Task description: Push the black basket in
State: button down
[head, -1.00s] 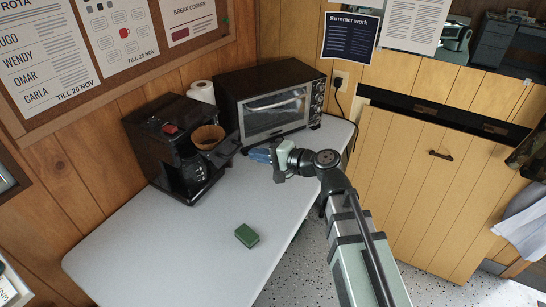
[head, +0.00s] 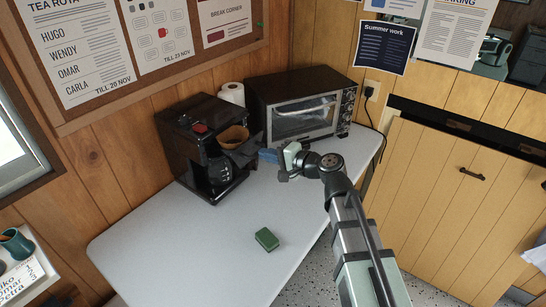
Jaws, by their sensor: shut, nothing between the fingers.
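The black basket (head: 244,153) sticks out of the front of the black coffee maker (head: 187,150), above the glass jug (head: 219,172). A brown paper filter (head: 234,137) sits in it. The basket's handle points right, toward my gripper. My gripper (head: 268,156) has blue fingertips and is shut and empty. Its tips are just right of the basket's handle, at about the same height in the picture. I cannot tell whether they touch it.
A toaster oven (head: 304,110) stands behind my gripper, with a paper roll (head: 232,93) to its left. A green sponge-like block (head: 267,239) lies on the white table (head: 190,255). The table's front half is otherwise clear.

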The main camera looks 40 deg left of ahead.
aim_at(250, 144)
jog(key=x, duration=0.3)
jog(key=r+x, duration=0.1)
jog(key=x, duration=0.2)
jog(key=r+x, duration=0.1)
jog(key=x, duration=0.2)
jog(key=shift+w+a, duration=0.15)
jog(key=shift+a, duration=0.6)
jog(key=v, duration=1.4)
jog(key=shift+d, duration=0.4)
